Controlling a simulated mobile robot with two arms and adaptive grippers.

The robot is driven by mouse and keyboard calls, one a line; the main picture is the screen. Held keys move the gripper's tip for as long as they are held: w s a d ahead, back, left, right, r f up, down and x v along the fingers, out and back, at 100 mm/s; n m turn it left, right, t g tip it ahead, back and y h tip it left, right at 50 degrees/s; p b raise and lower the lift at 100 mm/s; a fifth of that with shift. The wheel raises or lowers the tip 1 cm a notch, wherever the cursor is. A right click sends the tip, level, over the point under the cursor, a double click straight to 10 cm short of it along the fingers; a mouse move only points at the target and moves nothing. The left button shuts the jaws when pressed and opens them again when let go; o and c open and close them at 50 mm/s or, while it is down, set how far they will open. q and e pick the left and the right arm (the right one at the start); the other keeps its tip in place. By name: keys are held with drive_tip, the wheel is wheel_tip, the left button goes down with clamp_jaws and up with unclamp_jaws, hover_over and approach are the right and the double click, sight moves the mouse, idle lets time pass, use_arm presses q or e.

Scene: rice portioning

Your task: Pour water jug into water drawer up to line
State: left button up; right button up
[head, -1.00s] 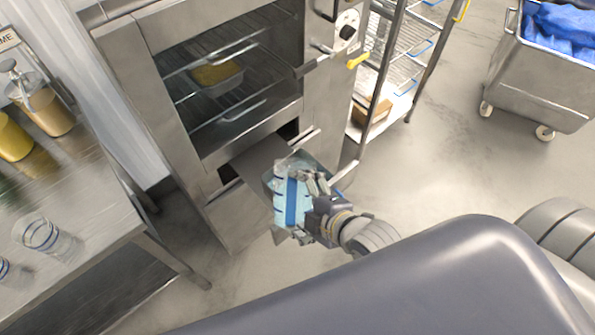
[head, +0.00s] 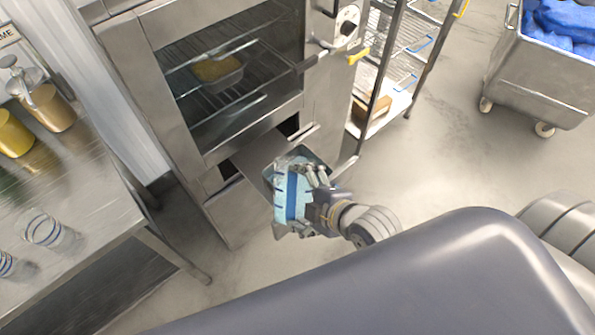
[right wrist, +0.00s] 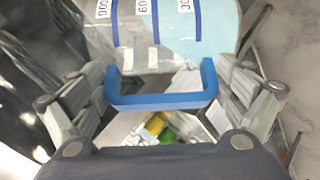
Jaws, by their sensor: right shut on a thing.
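The water jug (head: 289,194) is a clear, pale blue vessel with a blue stripe, held over the open water drawer (head: 262,157) at the front of the steel cabinet. My right gripper (head: 312,193) is shut on the jug. In the right wrist view the jug (right wrist: 165,35) shows dark blue level marks with number labels, and its blue handle (right wrist: 160,98) lies between my fingers (right wrist: 160,110). The jug looks tilted. The drawer's inside and its line are mostly hidden behind the jug. My left gripper is not in view.
The cabinet (head: 215,190) has a glass-fronted chamber with a pan (head: 217,72) on a rack. A steel table (head: 90,215) with glasses (head: 45,230) stands at left. A wire shelf (head: 385,75) and a bin cart (head: 540,75) stand at right. The floor between them is clear.

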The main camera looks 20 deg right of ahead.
drive_tip(key=shift+w+d+g, duration=0.15)
drive_tip(key=shift+w+g, duration=0.15)
idle(0.5)
drive_tip(key=shift+f+p, duration=0.15)
drive_tip(key=shift+p, duration=0.15)
idle(0.3)
drive_tip(key=shift+w, duration=0.1)
drive_tip(key=shift+w+d+f+m+y, duration=0.1)
drive_tip(key=shift+m+y, duration=0.2)
drive_tip(key=shift+g, duration=0.3)
drive_tip(key=shift+w+f, duration=0.1)
idle(0.4)
idle(0.3)
drive_tip(key=shift+w+d+f+g, duration=0.15)
drive_tip(key=shift+w+g, duration=0.05)
drive_tip(key=shift+g, duration=0.1)
idle(0.6)
